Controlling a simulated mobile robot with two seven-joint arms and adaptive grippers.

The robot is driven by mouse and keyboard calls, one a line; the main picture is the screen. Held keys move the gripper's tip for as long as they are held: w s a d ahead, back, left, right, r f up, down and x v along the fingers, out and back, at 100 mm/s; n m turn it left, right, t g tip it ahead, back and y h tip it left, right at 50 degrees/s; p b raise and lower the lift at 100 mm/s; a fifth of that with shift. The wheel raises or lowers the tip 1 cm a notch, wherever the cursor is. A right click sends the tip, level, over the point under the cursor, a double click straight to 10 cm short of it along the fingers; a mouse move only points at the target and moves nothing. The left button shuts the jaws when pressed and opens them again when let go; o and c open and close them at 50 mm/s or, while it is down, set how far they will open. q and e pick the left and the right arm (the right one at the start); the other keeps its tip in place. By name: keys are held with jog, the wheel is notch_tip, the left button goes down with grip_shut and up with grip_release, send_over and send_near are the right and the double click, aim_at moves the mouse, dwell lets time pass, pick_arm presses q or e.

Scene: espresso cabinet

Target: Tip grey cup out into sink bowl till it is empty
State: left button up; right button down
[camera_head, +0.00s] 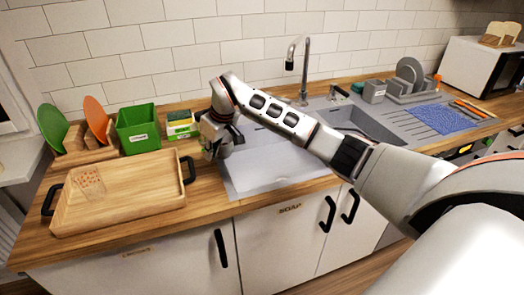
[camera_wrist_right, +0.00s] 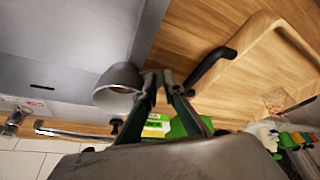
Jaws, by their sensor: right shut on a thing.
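The grey cup (camera_wrist_right: 122,76) shows in the right wrist view, tilted, with its round mouth partly facing the camera side. My right gripper (camera_wrist_right: 158,78) is shut on the cup's side. What is inside the cup cannot be told. My left gripper is not in view.
A wooden tray (camera_head: 130,205) with a clear patterned glass (camera_head: 88,182) stands left of the sink. Behind are a green box (camera_head: 138,132) and a sponge holder (camera_head: 181,127). The tap (camera_head: 304,65) rises behind the sink. A blue mat (camera_head: 440,118) lies on the right.

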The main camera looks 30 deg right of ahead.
aim_at(231, 148)
jog(key=shift+s+d+r+t+y, duration=0.25)
jog(key=shift+s+d+r+y, duration=0.05)
jog(key=shift+d+y, duration=0.2)
jog(key=shift+s+d+r+t+y, duration=0.3)
jog(key=shift+d+y, duration=0.1)
jog(key=shift+d, duration=0.1)
jog(key=shift+s+d+f+m+t+y, duration=0.15)
jog(key=shift+s+d+t+y, duration=0.1)
jog(key=shift+d+y, duration=0.25)
jog(key=shift+s+d+f+m+t+y, duration=0.1)
jog(key=shift+s+d+t+y, duration=0.2)
jog(key=shift+d+y, duration=0.2)
jog(key=shift+s+d+f+m+t+y, duration=0.15)
jog(key=shift+s+d+t+y, duration=0.1)
jog(key=shift+d+y, duration=0.25)
jog(key=shift+d+r, duration=0.15)
jog(key=shift+s+d, duration=0.1)
jog(key=shift+s+d+r+t+y, duration=0.1)
jog(key=shift+d+r+t+y, duration=0.1)
jog(key=shift+d+t+y, duration=0.1)
jog(key=shift+s+d+r+y, duration=0.2)
jog(key=shift+d+y, duration=0.1)
jog(key=shift+d, duration=0.1)
